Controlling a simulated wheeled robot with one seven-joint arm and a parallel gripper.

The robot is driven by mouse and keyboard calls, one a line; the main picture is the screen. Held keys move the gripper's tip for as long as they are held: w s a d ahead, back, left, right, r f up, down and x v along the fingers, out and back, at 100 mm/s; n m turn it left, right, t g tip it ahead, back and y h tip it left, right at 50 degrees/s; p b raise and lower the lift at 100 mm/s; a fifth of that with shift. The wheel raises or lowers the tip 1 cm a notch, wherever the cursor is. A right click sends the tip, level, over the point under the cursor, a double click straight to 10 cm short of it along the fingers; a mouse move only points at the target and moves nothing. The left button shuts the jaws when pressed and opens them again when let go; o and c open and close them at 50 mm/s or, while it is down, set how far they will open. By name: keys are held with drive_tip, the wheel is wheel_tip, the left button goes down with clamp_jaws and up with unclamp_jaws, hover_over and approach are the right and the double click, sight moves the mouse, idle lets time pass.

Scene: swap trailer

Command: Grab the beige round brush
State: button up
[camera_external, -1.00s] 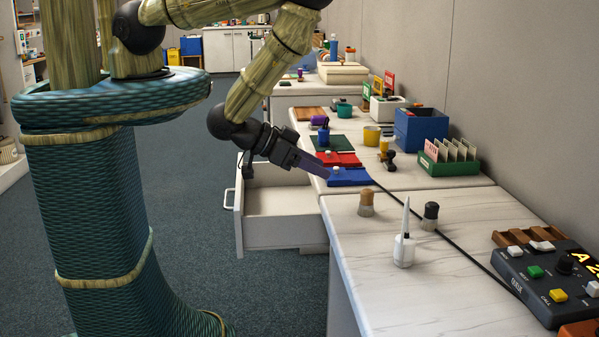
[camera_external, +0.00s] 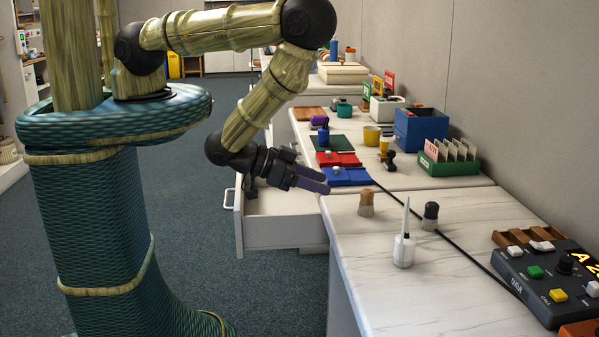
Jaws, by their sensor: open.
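The beige round brush (camera_external: 366,204) stands upright on the near white counter, close to its far left corner. It has a brown bristle top and a beige base. My gripper (camera_external: 324,183) is open and empty, with purple fingers. In the picture it is up and to the left of the brush, beside the counter edge and over the open drawer. It is apart from the brush. Nothing hides the brush.
A black round brush (camera_external: 430,216) and a white bottle with a tall pointed tip (camera_external: 404,247) stand right of the beige brush. A black cable (camera_external: 460,246) runs across the counter. An open drawer (camera_external: 275,226) juts out below my gripper. A control box (camera_external: 545,277) sits at right.

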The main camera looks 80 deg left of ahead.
sight(367, 202)
drive_tip(key=shift+b+x, duration=1.75)
drive_tip(key=shift+b, duration=0.3)
drive_tip(key=b+x, duration=0.2)
drive_tip(key=x, duration=0.1)
drive_tip(key=shift+s+f, duration=0.1)
drive_tip(key=shift+f, duration=0.1)
drive_tip(key=b+x, duration=0.1)
drive_tip(key=b, duration=0.4)
drive_tip(key=shift+w+d, duration=0.15)
drive_tip(key=shift+w, duration=0.1)
drive_tip(key=w+b, duration=0.1)
drive_tip(key=b, duration=0.4)
drive_tip(key=shift+f, duration=0.3)
drive_tip(key=shift+w+r+b, duration=0.1)
drive_tip(key=shift+w+b, duration=0.05)
drive_tip(key=shift+b, duration=0.3)
drive_tip(key=shift+w, duration=0.1)
